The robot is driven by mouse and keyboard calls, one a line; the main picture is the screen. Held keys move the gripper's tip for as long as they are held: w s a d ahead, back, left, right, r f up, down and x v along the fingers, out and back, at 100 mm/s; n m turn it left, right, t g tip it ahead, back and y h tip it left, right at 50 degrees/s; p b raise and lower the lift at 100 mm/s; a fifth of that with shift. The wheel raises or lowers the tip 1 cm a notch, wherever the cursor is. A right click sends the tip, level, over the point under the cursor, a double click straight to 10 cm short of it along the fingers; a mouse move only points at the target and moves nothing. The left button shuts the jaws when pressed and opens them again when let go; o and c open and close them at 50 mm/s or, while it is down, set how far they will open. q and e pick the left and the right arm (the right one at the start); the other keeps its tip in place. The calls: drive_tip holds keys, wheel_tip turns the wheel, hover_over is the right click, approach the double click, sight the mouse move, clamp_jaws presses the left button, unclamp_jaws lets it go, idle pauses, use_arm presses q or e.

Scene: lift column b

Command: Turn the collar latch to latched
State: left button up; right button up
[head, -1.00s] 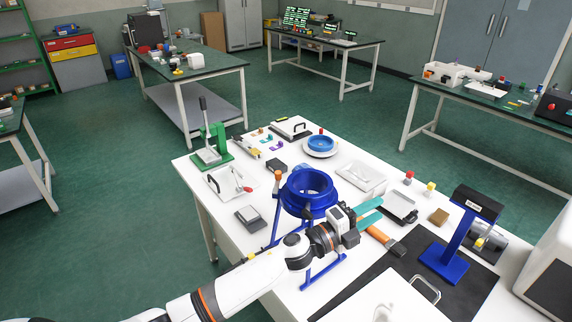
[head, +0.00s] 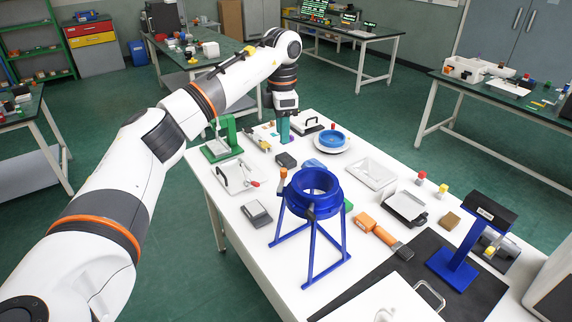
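The blue collar (head: 334,202) is a thick open ring on a blue legged stand at the near middle of the white table. A lever with an orange tip (head: 283,173) stands up at its left side. A small grey piece shows at the collar's front; I cannot read the latch state from it. My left gripper (head: 284,138) points down over the far part of the table, behind the collar and clear of it. Its teal fingers are seen edge-on and overlap, so their gap is hidden. My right gripper is out of view.
A green press (head: 218,147) and a clear-fronted white tray (head: 236,178) stand left of the collar. An orange block (head: 364,222) and an orange-handled brush (head: 385,237) lie to its right. A blue display stand (head: 455,262) rises at the right.

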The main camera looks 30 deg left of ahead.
sight(283, 170)
use_arm(q)
wheel_tip(283, 170, down, 11)
drive_tip(key=p, duration=0.3)
drive_tip(key=shift+r+p, duration=0.2)
drive_tip(key=shift+p, duration=0.2)
drive_tip(key=shift+f, duration=0.65)
clamp_jaws()
